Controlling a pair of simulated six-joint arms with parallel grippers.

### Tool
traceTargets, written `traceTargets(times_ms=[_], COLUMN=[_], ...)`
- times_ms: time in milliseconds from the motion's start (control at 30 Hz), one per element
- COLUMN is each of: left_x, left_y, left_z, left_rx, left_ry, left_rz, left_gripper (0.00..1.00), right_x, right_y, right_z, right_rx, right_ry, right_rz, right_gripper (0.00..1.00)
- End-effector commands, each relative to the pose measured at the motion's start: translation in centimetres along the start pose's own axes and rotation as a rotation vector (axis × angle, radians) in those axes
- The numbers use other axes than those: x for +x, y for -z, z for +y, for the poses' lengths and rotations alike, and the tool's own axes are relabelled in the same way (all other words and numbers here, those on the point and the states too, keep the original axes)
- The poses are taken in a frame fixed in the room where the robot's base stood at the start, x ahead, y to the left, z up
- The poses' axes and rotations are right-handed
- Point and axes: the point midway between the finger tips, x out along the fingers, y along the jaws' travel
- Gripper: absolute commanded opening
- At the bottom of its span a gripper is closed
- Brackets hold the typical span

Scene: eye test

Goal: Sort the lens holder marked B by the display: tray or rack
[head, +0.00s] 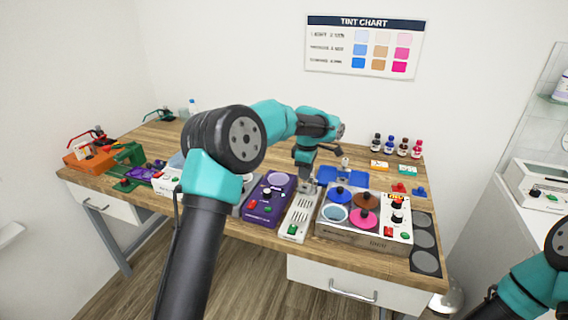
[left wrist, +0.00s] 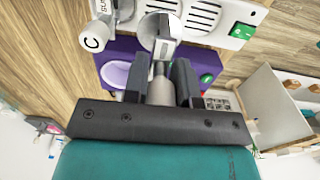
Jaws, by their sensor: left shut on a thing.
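My left gripper (head: 305,172) is low over the bench between the purple box and the white vented device. In the left wrist view its fingers (left wrist: 161,88) are shut on the grey stem of a holder with a round pale part (left wrist: 150,28). I see no letter B on it, so I cannot confirm its mark. A round white piece marked C (left wrist: 93,43) is beside it. A small orange-lit display (head: 397,198) is on the tint unit; its text is too small to read. A blue tray (head: 328,176) lies behind that unit. I cannot identify a rack. My right gripper is out of view.
The purple box (head: 268,200) and the white vented device (head: 298,218) stand close together. The tint unit (head: 350,236) with coloured lidded pots is right of them. Bottles (head: 390,146) stand at the back right. Orange and green devices (head: 90,158) fill the left end.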

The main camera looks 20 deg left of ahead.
Motion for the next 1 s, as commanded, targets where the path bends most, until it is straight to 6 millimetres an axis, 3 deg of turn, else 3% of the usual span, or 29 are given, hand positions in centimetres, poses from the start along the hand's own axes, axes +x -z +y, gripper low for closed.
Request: traceTargets(times_ms=[533, 1000], left_x=[0.4, 3.6], left_y=[-0.4, -0.3], left_z=[-0.1, -0.1], left_rx=[0.002, 0.001], left_ry=[0.000, 0.001], left_rz=[0.000, 0.000], left_gripper=[0.00, 0.00], right_x=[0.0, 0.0], right_y=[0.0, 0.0], right_z=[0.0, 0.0], right_rx=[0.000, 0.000], right_ry=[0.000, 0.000], right_rz=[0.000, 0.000], right_gripper=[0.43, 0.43])
